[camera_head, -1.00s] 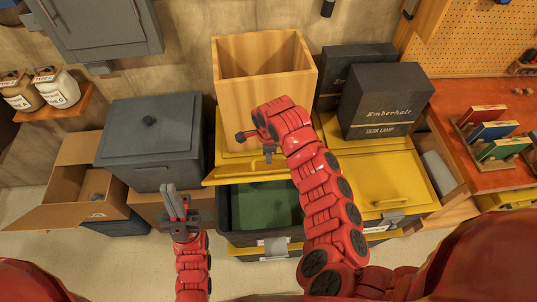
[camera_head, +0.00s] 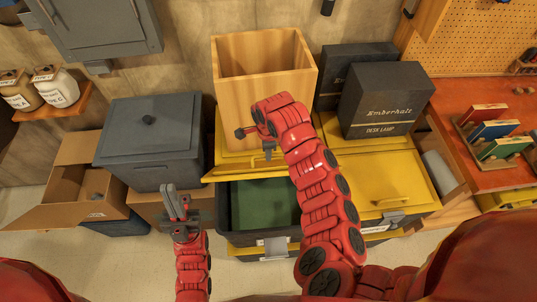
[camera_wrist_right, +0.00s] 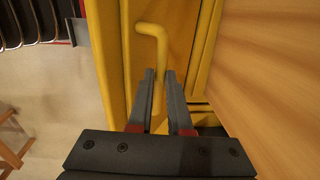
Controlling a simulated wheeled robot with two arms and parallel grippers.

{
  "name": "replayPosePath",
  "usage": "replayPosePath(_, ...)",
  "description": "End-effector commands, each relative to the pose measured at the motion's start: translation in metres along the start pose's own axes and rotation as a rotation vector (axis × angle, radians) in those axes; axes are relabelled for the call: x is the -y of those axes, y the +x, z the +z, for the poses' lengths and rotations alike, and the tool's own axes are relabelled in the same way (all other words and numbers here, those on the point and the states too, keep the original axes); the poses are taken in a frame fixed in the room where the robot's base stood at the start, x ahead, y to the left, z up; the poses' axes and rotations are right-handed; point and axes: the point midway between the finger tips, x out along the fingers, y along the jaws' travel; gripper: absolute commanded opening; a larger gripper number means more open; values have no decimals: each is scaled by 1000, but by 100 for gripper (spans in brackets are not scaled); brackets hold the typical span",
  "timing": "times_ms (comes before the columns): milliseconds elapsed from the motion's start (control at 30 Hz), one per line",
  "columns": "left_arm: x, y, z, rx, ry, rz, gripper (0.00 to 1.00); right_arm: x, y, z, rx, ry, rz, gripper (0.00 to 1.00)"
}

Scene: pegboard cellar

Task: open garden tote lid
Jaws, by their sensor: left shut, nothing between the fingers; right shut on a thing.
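The garden tote (camera_head: 229,238) is a dark bin with something green inside, in the middle of the head view. Its yellow lid (camera_head: 230,170) is raised at the back, leaving the front of the tote uncovered. My right gripper (camera_head: 269,152) reaches over the lid. In the right wrist view the right gripper (camera_wrist_right: 161,85) is shut on the lid's yellow bar handle (camera_wrist_right: 155,38). My right arm hides the tote's right side. My left gripper (camera_head: 174,200) is shut and empty, left of the tote and apart from it.
A tall wooden box (camera_head: 262,55) stands right behind the lid. A second yellow-lidded tote (camera_head: 378,180) on the right carries dark lamp boxes (camera_head: 386,100). A grey lidded bin (camera_head: 150,140) and an open cardboard box (camera_head: 60,205) stand on the left.

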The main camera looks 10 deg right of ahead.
Motion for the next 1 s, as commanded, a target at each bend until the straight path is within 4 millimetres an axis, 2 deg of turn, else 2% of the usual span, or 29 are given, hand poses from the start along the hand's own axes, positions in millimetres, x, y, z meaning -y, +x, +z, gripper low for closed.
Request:
replayPosePath(33,-1,-13,2,0,0,0,0,6,4,2,6,2,-7,0)
replayPosePath(100,-1,-25,4,0,0,0,0,13,4,2,5,4,-6,0)
replayPosePath(500,-4,-75,13,0,0,0,0,52,-8,2,11,12,-6,0)
replayPosePath(700,-4,-91,15,0,0,0,0,68,-10,1,17,18,5,0)
replayPosePath(1000,-5,-102,17,0,0,0,0,90,-16,1,9,7,6,0)
